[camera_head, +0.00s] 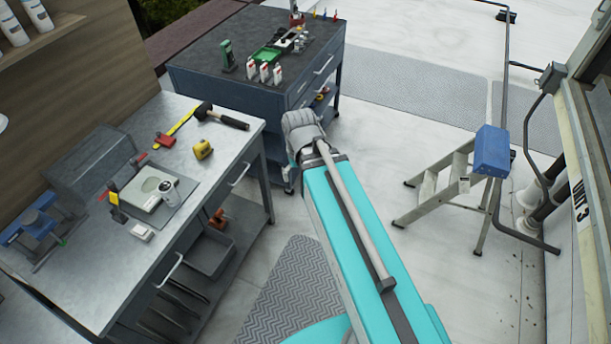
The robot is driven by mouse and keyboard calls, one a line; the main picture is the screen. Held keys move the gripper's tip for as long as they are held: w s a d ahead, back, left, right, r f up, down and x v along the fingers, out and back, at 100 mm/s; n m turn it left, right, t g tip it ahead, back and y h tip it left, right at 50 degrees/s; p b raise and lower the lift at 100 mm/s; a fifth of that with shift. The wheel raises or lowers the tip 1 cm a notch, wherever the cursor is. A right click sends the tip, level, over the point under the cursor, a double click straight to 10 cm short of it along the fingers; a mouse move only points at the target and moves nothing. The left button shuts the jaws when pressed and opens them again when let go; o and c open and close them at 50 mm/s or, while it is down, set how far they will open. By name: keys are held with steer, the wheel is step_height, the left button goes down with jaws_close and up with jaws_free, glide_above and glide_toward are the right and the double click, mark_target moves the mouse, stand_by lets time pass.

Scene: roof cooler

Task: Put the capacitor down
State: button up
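A small silvery cylinder with a dark end (170,195), which looks like the capacitor, is on the workbench. It rests on or against a grey mat (176,208), beside a pale square device with a round disc (146,190); I cannot tell its exact contact. My teal arm runs up from the bottom centre to a grey joint. My gripper cannot be made out in this view, and nothing is seen held.
A dark tool cart (215,83) stands behind. A stepladder (440,185) stands at right, with open floor between.

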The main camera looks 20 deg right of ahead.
steer(key=shift+s+d+m, duration=0.4)
steer(key=shift+s+d, duration=0.15)
steer(key=shift+d, duration=0.05)
steer(key=shift+f, duration=0.1)
steer(key=shift+f+b, duration=0.8)
steer(key=shift+b, duration=0.05)
steer(key=c, duration=0.6)
steer(key=shift+a, duration=0.15)
